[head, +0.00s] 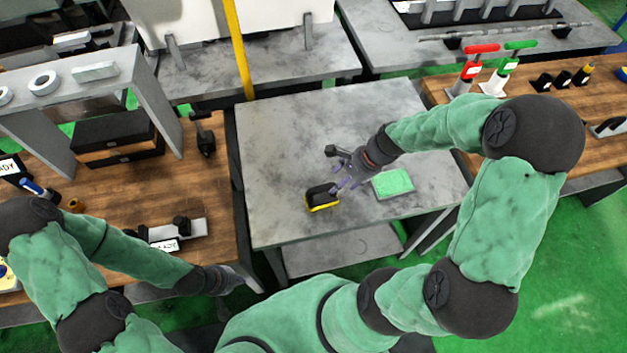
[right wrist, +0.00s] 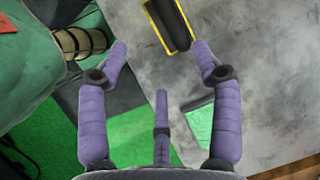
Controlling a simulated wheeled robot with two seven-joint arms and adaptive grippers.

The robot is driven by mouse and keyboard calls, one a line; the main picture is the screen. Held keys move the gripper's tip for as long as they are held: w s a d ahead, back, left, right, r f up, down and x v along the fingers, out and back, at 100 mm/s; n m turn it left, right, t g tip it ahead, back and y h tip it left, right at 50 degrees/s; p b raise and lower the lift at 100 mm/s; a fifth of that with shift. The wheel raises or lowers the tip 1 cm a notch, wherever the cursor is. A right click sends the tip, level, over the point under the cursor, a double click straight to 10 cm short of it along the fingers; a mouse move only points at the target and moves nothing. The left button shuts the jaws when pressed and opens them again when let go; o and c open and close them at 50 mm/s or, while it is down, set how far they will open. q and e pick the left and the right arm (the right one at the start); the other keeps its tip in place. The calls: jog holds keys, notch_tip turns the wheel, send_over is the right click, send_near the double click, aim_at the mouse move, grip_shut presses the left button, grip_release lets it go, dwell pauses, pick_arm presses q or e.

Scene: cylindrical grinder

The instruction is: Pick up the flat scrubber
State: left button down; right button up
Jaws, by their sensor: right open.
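A black block with a yellow edge (head: 322,197) lies on the grey metal table. A flat light-green pad (head: 393,183) lies to its right on the same table. I cannot tell for certain which of the two is the flat scrubber. My right gripper (head: 343,184) is open and empty above the table, between the two. In the right wrist view the fingers (right wrist: 160,48) are spread. The black and yellow block (right wrist: 171,24) is just beyond them, and the green pad (right wrist: 199,124) is partly hidden behind one finger. My left gripper (head: 228,280) hangs low at the left; its jaws are unclear.
The grey table (head: 290,130) is mostly clear behind the block. A wooden bench (head: 205,180) at the left carries black boxes and fixtures. A wooden bench (head: 440,95) at the right holds red and green handled tools. A yellow post (head: 238,50) stands behind the table.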

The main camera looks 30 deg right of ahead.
aim_at(326, 188)
jog(key=x, duration=0.3)
jog(key=w+b+x, duration=0.1)
jog(key=x, duration=0.1)
jog(key=shift+f, duration=0.3)
jog(key=x, duration=0.1)
jog(key=b+x, duration=0.1)
jog(key=x, duration=0.3)
jog(key=shift+w, duration=0.35)
pick_arm(q)
jog(key=shift+w+f, duration=0.2)
jog(key=shift+f, duration=0.4)
jog(key=shift+w+f, duration=0.15)
jog(key=shift+f, duration=0.4)
pick_arm(e)
grip_shut()
